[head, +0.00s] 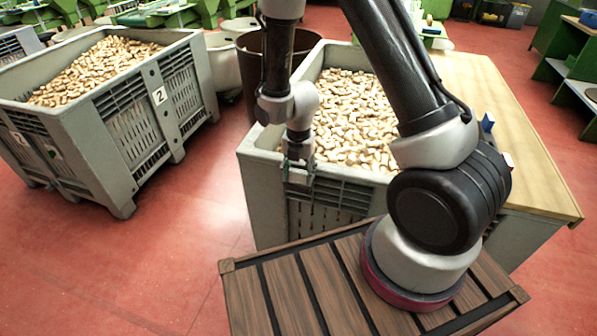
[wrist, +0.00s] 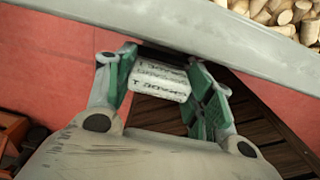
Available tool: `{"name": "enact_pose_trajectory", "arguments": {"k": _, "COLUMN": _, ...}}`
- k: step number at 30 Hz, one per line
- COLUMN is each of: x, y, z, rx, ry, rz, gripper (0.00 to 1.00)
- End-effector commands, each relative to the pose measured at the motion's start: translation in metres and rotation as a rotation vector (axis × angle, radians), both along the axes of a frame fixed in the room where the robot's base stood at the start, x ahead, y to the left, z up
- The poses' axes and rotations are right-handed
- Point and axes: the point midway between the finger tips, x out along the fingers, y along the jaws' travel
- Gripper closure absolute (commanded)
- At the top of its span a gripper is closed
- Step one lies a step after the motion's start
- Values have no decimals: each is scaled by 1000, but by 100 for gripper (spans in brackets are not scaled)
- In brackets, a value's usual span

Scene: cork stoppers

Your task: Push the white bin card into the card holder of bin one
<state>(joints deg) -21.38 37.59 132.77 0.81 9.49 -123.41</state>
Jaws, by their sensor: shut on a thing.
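My gripper (head: 299,172) is at the outer face of the near wall of the cork-filled bin (head: 262,195), just below its rim. In the wrist view my gripper (wrist: 163,76) has its green-padded fingers on either side of a white card with dark lettering (wrist: 160,82) and is shut on it. The card's far edge lies close under the grey bin rim (wrist: 200,36); I cannot tell whether it touches the wall. The card holder cannot be made out and is probably hidden behind the card and fingers. The neighbouring bin (head: 120,120) carries a white card marked 2.
A wooden table (head: 530,165) stands right of the bin, with a small blue object (head: 487,122) on it. My slatted platform is close below the bin's front. A brown drum (head: 265,60) stands behind. Red floor is free between the two bins.

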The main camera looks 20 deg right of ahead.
Motion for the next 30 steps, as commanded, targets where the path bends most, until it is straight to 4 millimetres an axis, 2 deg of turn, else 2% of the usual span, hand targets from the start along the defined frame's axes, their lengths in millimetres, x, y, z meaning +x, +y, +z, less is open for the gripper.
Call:
{"name": "enact_pose_trajectory", "arguments": {"k": 18, "x": 0, "y": 0, "z": -9, "rx": 0, "ry": 0, "rz": 0, "gripper": 65}}
{"name": "enact_pose_trajectory", "arguments": {"k": 19, "x": 0, "y": 0, "z": -9, "rx": 0, "ry": 0, "rz": 0, "gripper": 45}}
{"name": "enact_pose_trajectory", "arguments": {"k": 23, "x": 0, "y": 0, "z": -9, "rx": 0, "ry": -1, "rz": 0, "gripper": 22}}
{"name": "enact_pose_trajectory", "arguments": {"k": 30, "x": 0, "y": 0, "z": -9, "rx": 1, "ry": -1, "rz": 0, "gripper": 22}}
